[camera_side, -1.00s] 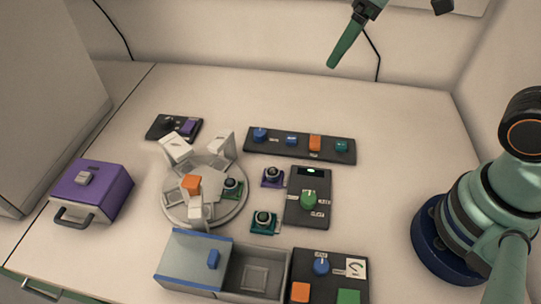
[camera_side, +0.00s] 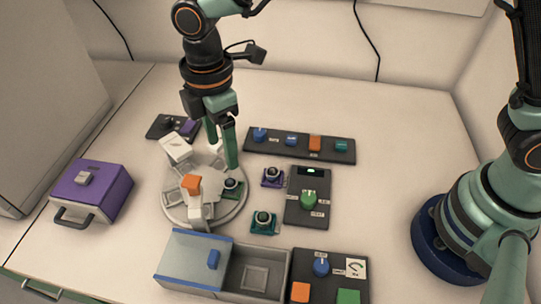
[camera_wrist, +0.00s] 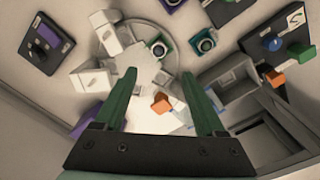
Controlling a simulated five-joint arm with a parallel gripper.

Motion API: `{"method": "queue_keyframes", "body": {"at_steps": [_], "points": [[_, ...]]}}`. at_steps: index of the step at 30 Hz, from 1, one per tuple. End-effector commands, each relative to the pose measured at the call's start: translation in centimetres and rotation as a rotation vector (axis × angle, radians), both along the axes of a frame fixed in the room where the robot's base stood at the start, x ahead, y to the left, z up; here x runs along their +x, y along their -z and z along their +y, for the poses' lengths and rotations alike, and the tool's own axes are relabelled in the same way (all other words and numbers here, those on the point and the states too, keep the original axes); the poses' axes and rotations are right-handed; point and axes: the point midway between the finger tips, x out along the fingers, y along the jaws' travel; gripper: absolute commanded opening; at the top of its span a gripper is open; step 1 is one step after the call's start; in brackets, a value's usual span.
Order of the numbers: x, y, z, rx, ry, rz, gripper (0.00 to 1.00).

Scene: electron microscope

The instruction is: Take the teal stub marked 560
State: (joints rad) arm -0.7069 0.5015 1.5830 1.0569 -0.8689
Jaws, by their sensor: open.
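A teal stub (camera_side: 264,221) with a dark round top stands on the table in front of the round white holder; it also shows in the wrist view (camera_wrist: 204,42). I cannot read its marking. A green-based stub (camera_side: 231,187) sits on the right part of the holder, and a purple-based stub (camera_side: 272,176) stands on the table right of it. My gripper (camera_side: 222,152) is open and empty, fingers pointing down over the back of the holder, behind and left of the teal stub. In the wrist view its fingers (camera_wrist: 160,76) are spread apart.
The round holder (camera_side: 175,212) carries upright white blocks and an orange block (camera_side: 191,185). Control panels (camera_side: 308,205) stand right and behind; a purple box (camera_side: 92,190) stands left.

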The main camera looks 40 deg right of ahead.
Motion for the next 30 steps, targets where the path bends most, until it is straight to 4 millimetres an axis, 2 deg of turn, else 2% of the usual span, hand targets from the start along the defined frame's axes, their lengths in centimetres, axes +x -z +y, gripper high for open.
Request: {"method": "queue_keyframes", "body": {"at_steps": [1, 6, 14, 22, 30], "points": [[-0.1, 1.0, -0.2, -0.004, 0.001, 0.005, 0.72], [0.0, 3.8, -0.2, -0.003, 0.003, 0.003, 0.72], [0.0, 5.6, -0.2, -0.002, 0.005, 0.002, 0.72], [0.2, 9.3, -0.6, -0.002, 0.005, 0.003, 0.72], [0.3, 10.3, -0.6, 0.0, 0.005, 0.0, 0.72]]}}
